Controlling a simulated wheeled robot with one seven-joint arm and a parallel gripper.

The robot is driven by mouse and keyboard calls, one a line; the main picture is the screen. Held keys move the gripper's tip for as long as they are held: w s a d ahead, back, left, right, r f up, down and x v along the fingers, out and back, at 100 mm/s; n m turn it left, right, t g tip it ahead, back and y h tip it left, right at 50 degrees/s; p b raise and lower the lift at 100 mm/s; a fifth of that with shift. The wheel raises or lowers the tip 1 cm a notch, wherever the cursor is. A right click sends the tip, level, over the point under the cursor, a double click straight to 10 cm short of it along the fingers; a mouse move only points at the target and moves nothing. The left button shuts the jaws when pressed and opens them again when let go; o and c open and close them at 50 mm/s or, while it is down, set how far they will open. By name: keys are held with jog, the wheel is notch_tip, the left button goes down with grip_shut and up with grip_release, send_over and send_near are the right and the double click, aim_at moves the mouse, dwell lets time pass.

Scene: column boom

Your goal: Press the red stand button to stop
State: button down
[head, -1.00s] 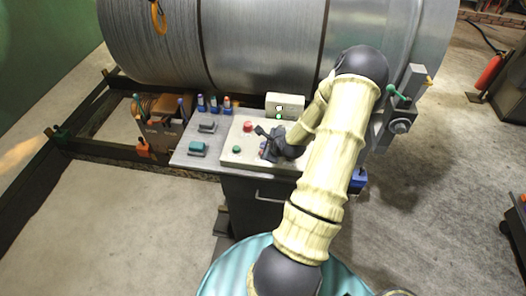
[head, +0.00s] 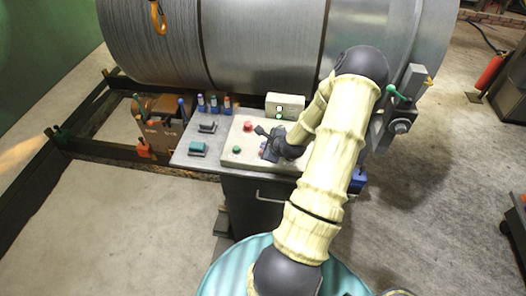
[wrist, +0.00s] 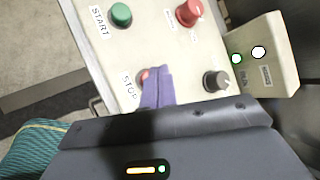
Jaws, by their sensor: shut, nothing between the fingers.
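The red STOP button (wrist: 143,74) is on a pale control panel (wrist: 85,52), beside its STOP label, in the wrist view. My gripper's purple fingers (wrist: 157,88) are shut and empty, with their tips right at the button and hiding part of it. I cannot tell whether they touch it or press it in. In the head view my gripper (head: 264,146) is over the front of the panel (head: 229,159), and the STOP button is mostly hidden there.
A green START button (wrist: 121,14), a larger red button (wrist: 189,12) and a black knob (wrist: 216,80) share the panel. A lamp box (wrist: 262,56) beside it shows green and white lights. A large grey drum (head: 262,45) stands behind. Tools (head: 208,127) lie left of the panel.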

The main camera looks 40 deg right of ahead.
jog(key=shift+f, duration=0.15)
jog(key=shift+f, duration=0.3)
jog(key=shift+f+b, duration=0.4)
jog(key=shift+f, duration=0.1)
dwell(0.9)
jog(key=shift+r+p, duration=0.9)
jog(key=shift+r, duration=0.05)
notch_tip(320, 180, up, 5)
jog(key=p, duration=0.4)
jog(key=shift+p, duration=0.3)
dwell(0.7)
